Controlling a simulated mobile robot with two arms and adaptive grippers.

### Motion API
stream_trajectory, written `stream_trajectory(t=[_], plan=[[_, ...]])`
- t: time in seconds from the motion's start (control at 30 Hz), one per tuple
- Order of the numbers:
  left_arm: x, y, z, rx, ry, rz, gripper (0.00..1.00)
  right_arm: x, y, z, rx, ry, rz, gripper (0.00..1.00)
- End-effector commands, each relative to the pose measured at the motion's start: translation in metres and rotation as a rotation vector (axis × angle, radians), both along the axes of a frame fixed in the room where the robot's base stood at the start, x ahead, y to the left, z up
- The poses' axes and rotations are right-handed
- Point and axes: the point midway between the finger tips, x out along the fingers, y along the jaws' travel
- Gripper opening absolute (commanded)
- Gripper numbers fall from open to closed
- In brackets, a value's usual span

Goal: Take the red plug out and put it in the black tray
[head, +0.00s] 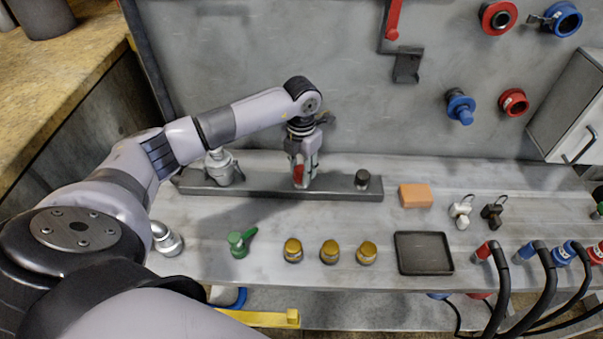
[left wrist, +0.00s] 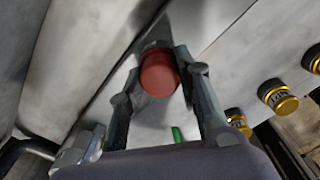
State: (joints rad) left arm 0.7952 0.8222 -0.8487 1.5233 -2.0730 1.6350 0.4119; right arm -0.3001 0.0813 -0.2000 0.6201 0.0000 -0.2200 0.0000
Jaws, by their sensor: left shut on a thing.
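The red plug (left wrist: 158,73) shows between the two fingers of my left gripper (left wrist: 170,85) in the left wrist view. In the head view the red plug (head: 299,172) is partly hidden by the fingers. My left gripper (head: 302,178) points down over the grey metal bar (head: 336,194) and is shut on the plug. I cannot tell whether the plug still sits in the bar. The empty black tray (head: 424,253) lies on the bench at the front, right of the gripper. My right gripper does not show.
Several yellow-capped fittings (head: 330,252) and a green valve (head: 241,243) stand left of the tray. An orange block (head: 415,196) lies behind it. Black hoses (head: 500,290) rise to its right. A dark knob (head: 362,179) stands on the bar's right end.

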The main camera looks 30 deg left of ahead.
Motion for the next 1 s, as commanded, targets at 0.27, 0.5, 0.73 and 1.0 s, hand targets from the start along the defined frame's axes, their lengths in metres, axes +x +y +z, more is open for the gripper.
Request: stream_trajectory(t=[0.27,0.5,0.73,1.0], plan=[[-0.001,-0.001,0.001,0.0,0.003,0.353,0.02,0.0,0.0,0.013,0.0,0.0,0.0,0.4],[0.0,0.0,0.0,0.0,0.001,0.417,0.02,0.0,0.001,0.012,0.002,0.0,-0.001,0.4],[-0.001,0.0,0.002,0.0,0.002,0.486,0.02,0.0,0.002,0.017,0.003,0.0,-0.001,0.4],[-0.001,0.0,0.002,-0.001,0.002,0.83,0.02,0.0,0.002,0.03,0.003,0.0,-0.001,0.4]])
